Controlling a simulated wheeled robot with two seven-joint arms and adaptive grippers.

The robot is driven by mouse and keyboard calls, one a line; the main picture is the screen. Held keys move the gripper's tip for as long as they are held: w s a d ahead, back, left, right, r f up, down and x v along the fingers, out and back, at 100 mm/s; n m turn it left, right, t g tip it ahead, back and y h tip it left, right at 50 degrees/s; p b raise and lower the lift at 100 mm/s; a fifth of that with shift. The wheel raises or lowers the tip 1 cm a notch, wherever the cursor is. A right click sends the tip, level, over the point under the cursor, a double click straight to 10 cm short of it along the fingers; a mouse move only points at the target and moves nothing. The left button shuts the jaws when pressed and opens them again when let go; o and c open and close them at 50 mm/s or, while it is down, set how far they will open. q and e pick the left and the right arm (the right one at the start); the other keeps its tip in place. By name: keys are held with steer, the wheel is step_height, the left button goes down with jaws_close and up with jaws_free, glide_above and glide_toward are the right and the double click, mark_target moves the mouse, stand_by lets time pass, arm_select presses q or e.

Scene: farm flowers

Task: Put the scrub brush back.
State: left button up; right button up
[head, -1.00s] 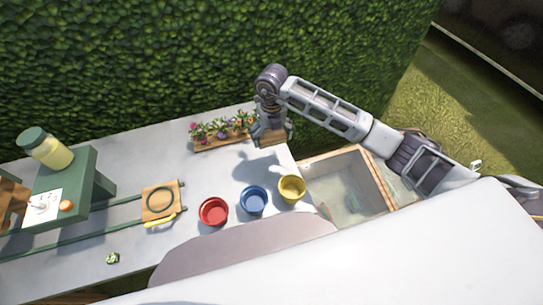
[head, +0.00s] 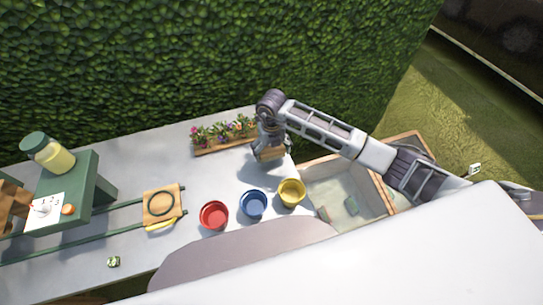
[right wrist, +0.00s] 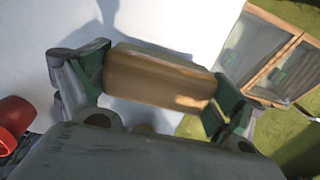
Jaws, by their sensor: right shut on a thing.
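The scrub brush (right wrist: 158,78) shows as a plain wooden block in the right wrist view; no bristles can be seen. My right gripper (head: 268,148) is shut on it, with one green-padded finger at each end of the block. In the head view the brush (head: 271,155) is a small brown patch under the gripper, over the right end of the white table, in front of the flower planter. I cannot tell whether it touches the table. My left gripper is not in view.
A wooden-framed basin (head: 346,190) adjoins the table's right end. Yellow (head: 291,193), blue (head: 253,205) and red (head: 213,215) pots stand in front of the gripper. A flower planter (head: 225,146) stands behind, by the hedge. A green stand (head: 88,185) is at left. The table between planter and pots is clear.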

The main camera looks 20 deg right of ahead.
mark_target(271, 156)
steer(key=shift+f, duration=1.7)
steer(key=shift+f, duration=0.2)
steer(key=o, duration=0.7)
steer(key=shift+o, duration=0.2)
steer(key=shift+r, duration=0.15)
steer(key=shift+r, duration=0.2)
step_height(271, 156, up, 12)
steer(key=shift+f+b, duration=0.15)
steer(key=shift+b, duration=0.5)
